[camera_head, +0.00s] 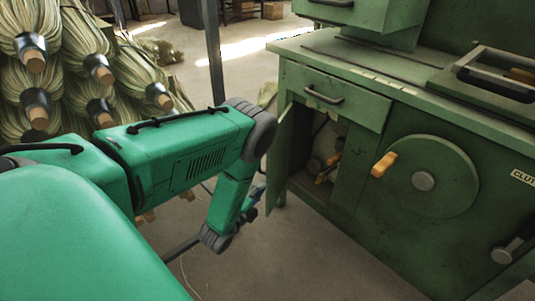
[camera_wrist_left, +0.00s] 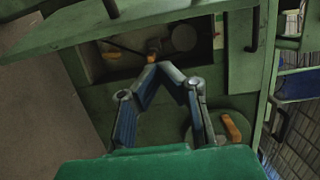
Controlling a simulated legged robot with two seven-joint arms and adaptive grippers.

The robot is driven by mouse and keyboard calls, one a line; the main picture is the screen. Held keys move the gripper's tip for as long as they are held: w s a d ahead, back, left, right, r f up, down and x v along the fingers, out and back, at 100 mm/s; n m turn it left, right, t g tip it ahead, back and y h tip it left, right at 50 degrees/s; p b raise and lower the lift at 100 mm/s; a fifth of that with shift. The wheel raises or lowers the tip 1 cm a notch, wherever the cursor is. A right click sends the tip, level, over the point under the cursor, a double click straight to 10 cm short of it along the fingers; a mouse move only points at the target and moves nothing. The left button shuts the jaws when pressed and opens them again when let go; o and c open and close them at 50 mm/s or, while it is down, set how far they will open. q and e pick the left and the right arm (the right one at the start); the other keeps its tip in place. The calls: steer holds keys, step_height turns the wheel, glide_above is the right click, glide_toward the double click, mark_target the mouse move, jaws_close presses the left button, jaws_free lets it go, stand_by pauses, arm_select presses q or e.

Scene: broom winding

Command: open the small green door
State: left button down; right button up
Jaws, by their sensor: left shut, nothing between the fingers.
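The small green door (camera_head: 278,160) stands swung out from the left front of the green cabinet, under its drawer, and the compartment behind it is uncovered. In the left wrist view the door (camera_wrist_left: 60,32) is the long green panel across the top, beside the dark opening. My left gripper (camera_head: 254,200) is low beside the door's outer edge, partly hidden by its own arm; I cannot tell whether it touches. In the left wrist view the gripper (camera_wrist_left: 164,68) has its fingertips together, empty, in front of the opening. My right gripper is not in view.
The cabinet (camera_head: 345,190) carries a drawer (camera_head: 335,97) with a handle and a round wheel (camera_head: 445,165) with an orange knob (camera_head: 384,164). Orange-handled parts (camera_head: 328,168) sit inside the compartment. Broom bundles (camera_head: 90,60) are stacked at left. Floor in front is clear.

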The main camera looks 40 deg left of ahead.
mark_target(278, 138)
arm_select(q)
steer(key=w+d+r+n+g+y+b, duration=0.4)
steer(key=w+d+r+n+g+y, duration=0.6)
steer(key=r+y, duration=0.3)
steer(key=shift+n, duration=0.5)
steer(key=shift+w+a+f+b, duration=0.15)
steer(key=shift+a+b, duration=0.4)
steer(key=shift+a, duration=1.65)
steer(key=shift+w+a+f+b, duration=0.15)
steer(key=shift+a+b, duration=0.4)
steer(key=shift+a, duration=1.6)
steer(key=shift+w+a+b, duration=0.15)
steer(key=shift+a+b, duration=0.4)
steer(key=shift+a, duration=1.65)
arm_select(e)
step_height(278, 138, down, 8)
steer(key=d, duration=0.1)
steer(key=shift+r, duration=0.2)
